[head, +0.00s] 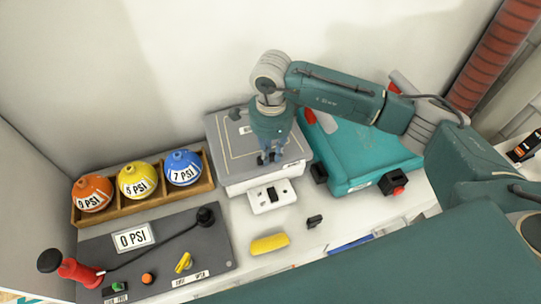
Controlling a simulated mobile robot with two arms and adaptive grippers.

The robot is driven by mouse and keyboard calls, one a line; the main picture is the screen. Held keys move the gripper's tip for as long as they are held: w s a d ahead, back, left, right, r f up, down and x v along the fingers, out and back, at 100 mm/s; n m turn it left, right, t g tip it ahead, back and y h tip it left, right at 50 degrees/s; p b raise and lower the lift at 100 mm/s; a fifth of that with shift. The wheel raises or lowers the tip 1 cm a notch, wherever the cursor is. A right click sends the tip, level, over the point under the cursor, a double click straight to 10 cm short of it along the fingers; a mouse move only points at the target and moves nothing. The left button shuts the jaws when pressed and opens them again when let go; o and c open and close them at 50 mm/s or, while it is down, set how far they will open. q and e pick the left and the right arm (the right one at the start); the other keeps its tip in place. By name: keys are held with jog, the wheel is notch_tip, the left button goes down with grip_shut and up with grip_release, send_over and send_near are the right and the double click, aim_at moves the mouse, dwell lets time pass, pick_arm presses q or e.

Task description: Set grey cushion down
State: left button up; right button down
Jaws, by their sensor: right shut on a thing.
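The grey cushion (229,135) is a flat grey square with a pale yellow outline and a small label. It is in the middle of the head view, above or on a white block (235,186); I cannot tell if they touch. My right gripper (269,158) reaches down over the cushion's right half, its fingers shut on it. The exact grip point is partly hidden by the gripper. My left gripper is not in view.
A teal case (365,150) stands close on the right. A wooden rack (128,212) with orange, yellow and blue balls is at left. A grey control panel (190,245), white socket box (272,197) and yellow cylinder (270,244) lie in front. A wall is behind.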

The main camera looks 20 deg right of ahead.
jog(key=f+p, duration=0.2)
jog(key=f, duration=0.1)
jog(key=shift+w, duration=0.2)
jog(key=shift+f, duration=0.15)
jog(key=shift+f, duration=0.1)
jog(key=shift+f+b, duration=0.1)
jog(key=shift+b, duration=0.3)
jog(key=c, duration=1.6)
grip_release()
jog(key=shift+c, duration=0.2)
